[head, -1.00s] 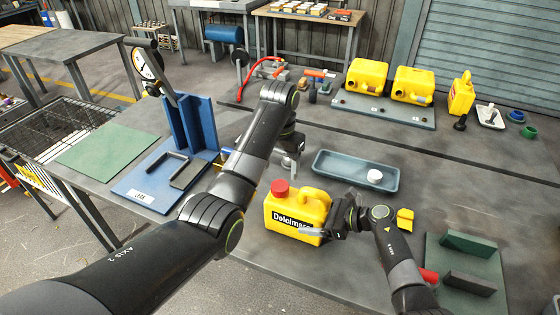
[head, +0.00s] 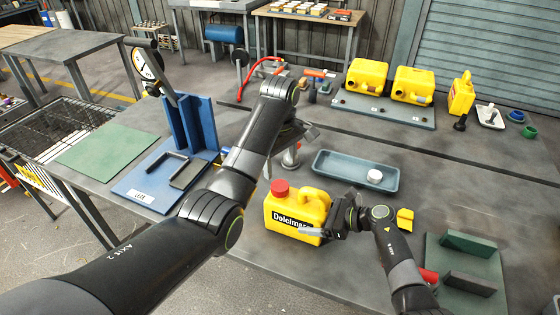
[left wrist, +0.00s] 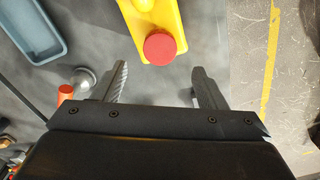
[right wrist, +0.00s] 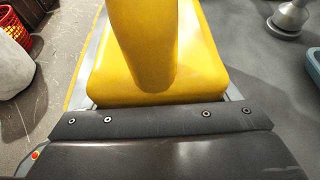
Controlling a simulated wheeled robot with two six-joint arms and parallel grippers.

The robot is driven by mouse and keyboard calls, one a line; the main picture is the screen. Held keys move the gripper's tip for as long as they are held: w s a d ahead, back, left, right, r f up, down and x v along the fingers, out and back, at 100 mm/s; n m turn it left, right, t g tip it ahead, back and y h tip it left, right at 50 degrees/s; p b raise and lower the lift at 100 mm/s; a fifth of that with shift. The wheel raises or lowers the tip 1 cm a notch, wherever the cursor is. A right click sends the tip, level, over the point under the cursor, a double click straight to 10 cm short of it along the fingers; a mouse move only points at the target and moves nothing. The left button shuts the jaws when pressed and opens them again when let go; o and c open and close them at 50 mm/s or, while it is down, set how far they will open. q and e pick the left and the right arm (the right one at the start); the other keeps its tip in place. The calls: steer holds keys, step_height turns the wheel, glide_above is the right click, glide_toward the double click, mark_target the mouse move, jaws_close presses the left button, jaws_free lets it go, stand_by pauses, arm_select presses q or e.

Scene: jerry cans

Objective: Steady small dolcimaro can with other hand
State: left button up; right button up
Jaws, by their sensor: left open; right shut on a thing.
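The small yellow Dolcimaro can (head: 298,214) with its red cap (head: 280,187) stands upright near the table's front edge. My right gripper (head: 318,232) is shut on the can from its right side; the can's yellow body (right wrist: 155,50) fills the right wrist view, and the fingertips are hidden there. My left gripper (head: 297,140) is open and empty, above and behind the can. In the left wrist view the open fingers (left wrist: 160,85) point toward the red cap (left wrist: 160,48), with a gap between them and the can.
A blue-grey tray (head: 340,184) with a white cap (head: 375,176) lies behind the can. A blue stand (head: 140,190) is at left, a green fixture (head: 437,262) at right. Large yellow cans (head: 368,76) stand at the back. A grey metal post (head: 291,160) is near my left gripper.

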mark_target(280, 185)
stand_by(0.3)
arm_select(q)
steer(key=shift+f, duration=4)
steer(key=c, duration=1.1)
steer(key=shift+o, duration=0.2)
steer(key=m, duration=1)
steer(key=shift+m, duration=0.3)
steer(key=m, duration=0.4)
steer(key=shift+m, duration=0.3)
steer(key=m, duration=0.6)
steer(key=o, duration=1.2)
steer(key=shift+c, duration=0.2)
